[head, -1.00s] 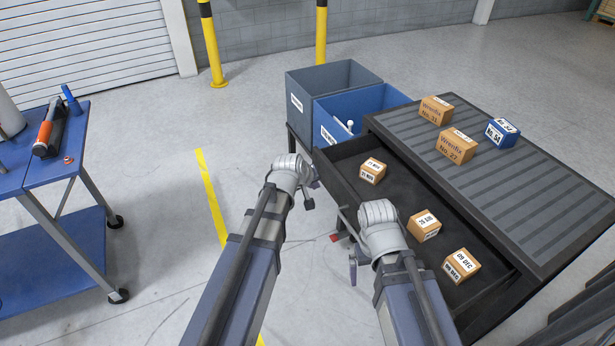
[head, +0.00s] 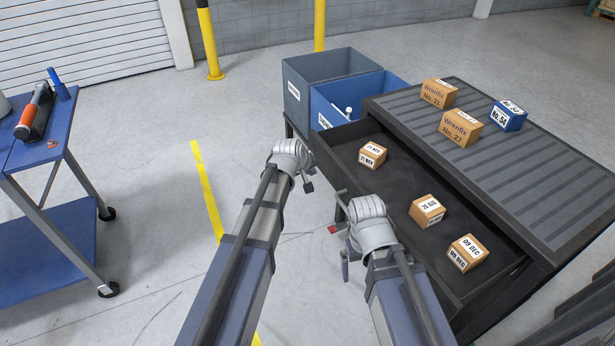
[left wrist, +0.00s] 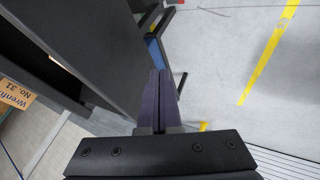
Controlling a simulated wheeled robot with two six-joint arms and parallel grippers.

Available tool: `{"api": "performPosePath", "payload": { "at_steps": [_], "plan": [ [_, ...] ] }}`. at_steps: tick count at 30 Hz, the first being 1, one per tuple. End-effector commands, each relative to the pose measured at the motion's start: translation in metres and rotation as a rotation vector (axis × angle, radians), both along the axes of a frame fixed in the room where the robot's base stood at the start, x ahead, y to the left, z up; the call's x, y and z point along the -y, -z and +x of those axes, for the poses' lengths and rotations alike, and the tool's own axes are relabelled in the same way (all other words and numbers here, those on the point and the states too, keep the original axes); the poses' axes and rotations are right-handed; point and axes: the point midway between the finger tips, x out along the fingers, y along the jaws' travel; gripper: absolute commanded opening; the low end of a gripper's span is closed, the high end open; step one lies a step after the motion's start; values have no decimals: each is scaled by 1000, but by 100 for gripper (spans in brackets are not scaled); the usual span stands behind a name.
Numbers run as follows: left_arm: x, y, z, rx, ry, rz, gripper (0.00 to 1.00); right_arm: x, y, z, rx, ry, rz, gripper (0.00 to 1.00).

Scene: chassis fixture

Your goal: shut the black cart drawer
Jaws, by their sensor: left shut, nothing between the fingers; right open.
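The black cart drawer (head: 395,192) stands pulled out of the black cart (head: 545,185) in the head view. Small boxes marked 21 NOV (head: 372,155), 20 AUG (head: 427,210) and 09 DEC (head: 467,252) sit in it. My left gripper (head: 309,184) is shut and empty, just outside the drawer's front near its far left corner. Its closed fingers (left wrist: 160,100) also show in the left wrist view, beside a dark panel; I cannot tell whether they touch it. My right gripper (head: 340,240) is open, outside the drawer front and nearer to me, partly hidden by its wrist.
Two Wrenfix boxes (head: 461,127) and a blue box (head: 508,115) stand on the ribbed cart top. Grey (head: 330,68) and blue (head: 345,100) bins stand behind the drawer's far end. A blue trolley (head: 50,150) stands at left. Floor between is clear.

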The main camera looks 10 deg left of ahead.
Motion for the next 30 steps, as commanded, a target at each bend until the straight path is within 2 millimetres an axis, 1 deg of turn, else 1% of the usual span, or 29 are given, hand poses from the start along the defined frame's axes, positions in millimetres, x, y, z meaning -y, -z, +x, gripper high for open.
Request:
{"api": "performPosePath", "payload": {
  "at_steps": [1, 2, 3, 9, 15, 26, 30],
  "plan": [
    [2, 12, 7, 0, 1, 1, 0, 0, 13, 0, 0, 0, 0, 100],
    [3, 15, 9, 0, 1, 1, 0, 0, 15, 0, 0, 0, 0, 100],
    [10, 7, 14, 0, 3, 1, 0, 0, 7, 0, 0, 0, 0, 100],
    [28, 6, 25, 1, 1, 0, 0, 0, 6, 0, 0, 0, 0, 100],
    [34, 7, 29, 1, 0, 1, 0, 0, 7, 0, 0, 0, 0, 100],
    [35, 7, 29, 0, 1, 1, 0, 0, 7, 0, 0, 0, 0, 100],
    [42, 7, 35, 1, 1, 0, 0, 0, 7, 0, 0, 0, 0, 100]
  ]
}}
